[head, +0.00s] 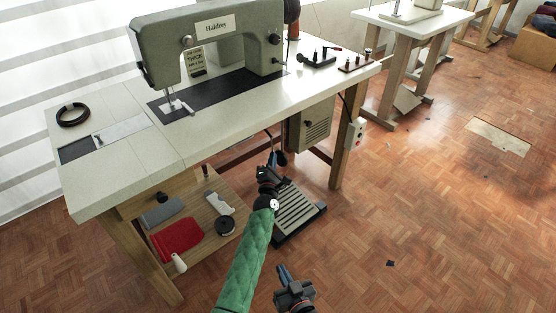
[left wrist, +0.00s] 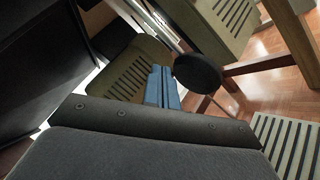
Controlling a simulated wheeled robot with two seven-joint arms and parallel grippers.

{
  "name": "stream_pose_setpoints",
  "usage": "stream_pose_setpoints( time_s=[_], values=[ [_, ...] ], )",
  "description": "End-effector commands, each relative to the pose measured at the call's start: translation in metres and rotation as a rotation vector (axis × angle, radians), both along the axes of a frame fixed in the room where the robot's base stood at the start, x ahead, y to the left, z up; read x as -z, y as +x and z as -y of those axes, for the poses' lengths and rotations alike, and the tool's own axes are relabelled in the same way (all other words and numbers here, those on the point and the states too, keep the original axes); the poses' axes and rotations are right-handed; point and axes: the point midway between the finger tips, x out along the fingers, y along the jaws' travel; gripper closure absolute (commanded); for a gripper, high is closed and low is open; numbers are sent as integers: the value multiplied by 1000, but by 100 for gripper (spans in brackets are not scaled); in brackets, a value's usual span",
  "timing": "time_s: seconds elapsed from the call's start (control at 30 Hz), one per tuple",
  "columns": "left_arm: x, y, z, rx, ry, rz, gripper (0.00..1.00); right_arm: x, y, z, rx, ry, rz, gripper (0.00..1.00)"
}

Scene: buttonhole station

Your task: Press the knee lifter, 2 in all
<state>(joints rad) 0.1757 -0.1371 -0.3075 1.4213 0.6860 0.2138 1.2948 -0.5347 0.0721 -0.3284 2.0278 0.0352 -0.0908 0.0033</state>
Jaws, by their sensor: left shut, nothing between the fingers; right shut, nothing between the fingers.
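The knee lifter (head: 282,158) is a dark round pad on a thin rod under the sewing table's front edge. In the left wrist view the pad (left wrist: 198,73) is just right of my left gripper's blue fingers (left wrist: 161,88); I cannot tell whether they touch. In the head view my left gripper (head: 273,158) is under the table edge, close to the pad and partly covering it, with its fingers shut and empty. My right gripper (head: 284,273) is low at the bottom of the head view, over the floor, shut and empty, away from the lifter.
A sewing machine (head: 215,45) stands on the white table (head: 215,130). A ribbed foot treadle (head: 300,211) lies below my left gripper, and a motor box (head: 312,125) hangs behind. A wooden shelf (head: 205,238) with a red cloth (head: 180,238) is at left. The floor at right is mostly clear.

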Motion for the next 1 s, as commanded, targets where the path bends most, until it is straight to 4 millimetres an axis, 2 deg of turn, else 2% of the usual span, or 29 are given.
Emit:
stream_pose_setpoints(
  time_s=[0.03,0.4,1.0],
  values=[
    [3,-15,22,14,-31,-17,100,-3,0,0,0,0,0,100],
    [2,-29,-3,10,-30,-15,100,-9,0,0,0,0,0,100],
    [1,-27,-7,7,-26,-12,100,-9,0,0,0,0,0,100]
  ],
)
